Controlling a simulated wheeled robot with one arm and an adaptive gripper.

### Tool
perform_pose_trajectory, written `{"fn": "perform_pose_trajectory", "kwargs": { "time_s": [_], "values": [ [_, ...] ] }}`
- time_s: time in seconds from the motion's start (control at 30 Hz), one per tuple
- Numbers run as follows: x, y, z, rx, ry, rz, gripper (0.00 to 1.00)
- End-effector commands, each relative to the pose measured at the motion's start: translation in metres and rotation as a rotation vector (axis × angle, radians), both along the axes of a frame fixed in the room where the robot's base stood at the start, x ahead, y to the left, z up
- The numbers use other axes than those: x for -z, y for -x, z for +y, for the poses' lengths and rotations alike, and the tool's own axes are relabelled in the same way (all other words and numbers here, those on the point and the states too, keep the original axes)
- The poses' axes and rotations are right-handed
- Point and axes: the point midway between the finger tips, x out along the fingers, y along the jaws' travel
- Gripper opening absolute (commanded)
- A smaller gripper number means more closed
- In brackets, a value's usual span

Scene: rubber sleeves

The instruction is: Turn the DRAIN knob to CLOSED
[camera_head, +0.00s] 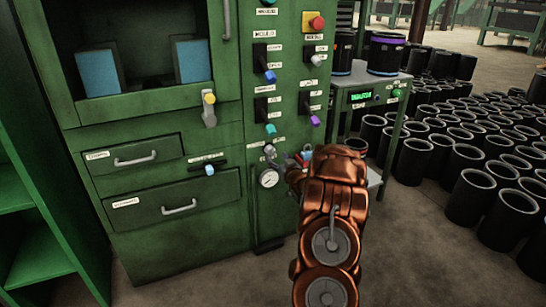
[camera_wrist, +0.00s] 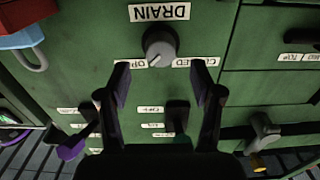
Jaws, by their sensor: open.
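The DRAIN knob (camera_wrist: 160,47) is a round grey dial on the green panel, seen upside down in the wrist view under its white DRAIN label (camera_wrist: 160,13). A light mark on its lower left edge appears to face the partly covered OPEN label (camera_wrist: 134,65). The CLOSED label (camera_wrist: 190,62) is on the other side, also partly covered. My gripper (camera_wrist: 161,82) is open and empty, its fingertips apart on either side below the knob in the picture. I cannot tell whether they touch the panel.
Other panel controls include a blue-handled switch (camera_head: 269,76), a purple-handled switch (camera_head: 314,120) and a red button (camera_head: 316,22). A side table (camera_head: 372,80) and many black sleeves (camera_head: 477,197) stand to the right.

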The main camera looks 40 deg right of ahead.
Motion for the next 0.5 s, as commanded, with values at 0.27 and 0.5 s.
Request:
{"fn": "perform_pose_trajectory", "kwargs": {
  "time_s": [0.27,0.5],
  "values": [
    [0.0,-0.029,-0.009,-0.002,0.002,-0.002,0.65],
    [0.001,-0.038,-0.012,-0.001,-0.002,-0.001,0.65]
  ]
}}
